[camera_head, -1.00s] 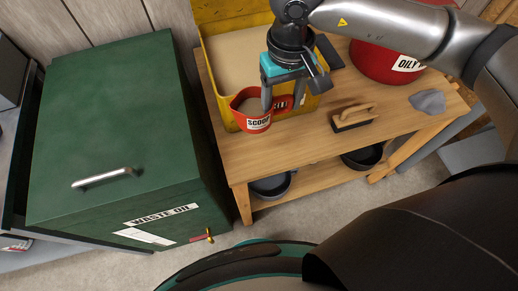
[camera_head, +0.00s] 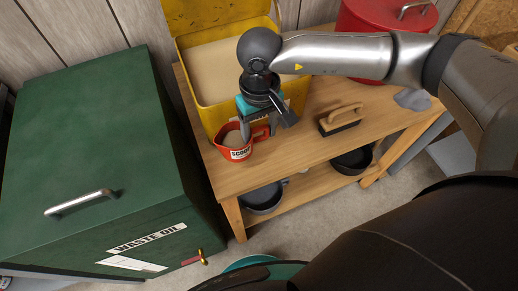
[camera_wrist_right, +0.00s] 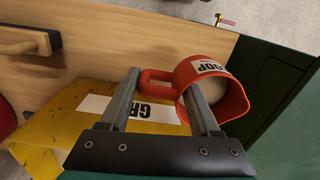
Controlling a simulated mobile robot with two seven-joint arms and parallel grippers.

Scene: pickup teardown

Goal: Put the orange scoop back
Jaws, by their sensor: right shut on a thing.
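The orange-red scoop (camera_head: 238,150), labelled SCOOP, is a cup with pale grains inside, in front of the yellow box near the bench's left end. My right gripper (camera_head: 257,134) is shut on the scoop's handle. In the right wrist view the fingers (camera_wrist_right: 160,80) straddle the handle, and the scoop's cup (camera_wrist_right: 232,98) is right of them. I cannot tell whether the scoop's base touches the bench. The yellow box (camera_head: 214,118) stands open on the bench, filled with pale grains; its label is partly hidden. My left gripper is out of view.
The wooden bench (camera_head: 290,160) also holds a brush (camera_head: 340,120), a grey rag (camera_head: 412,99) and a red can (camera_head: 365,22). Black pans (camera_head: 262,200) lie on the shelf below. A green waste oil cabinet (camera_head: 90,130) stands close on the left. Bench space right of the scoop is clear.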

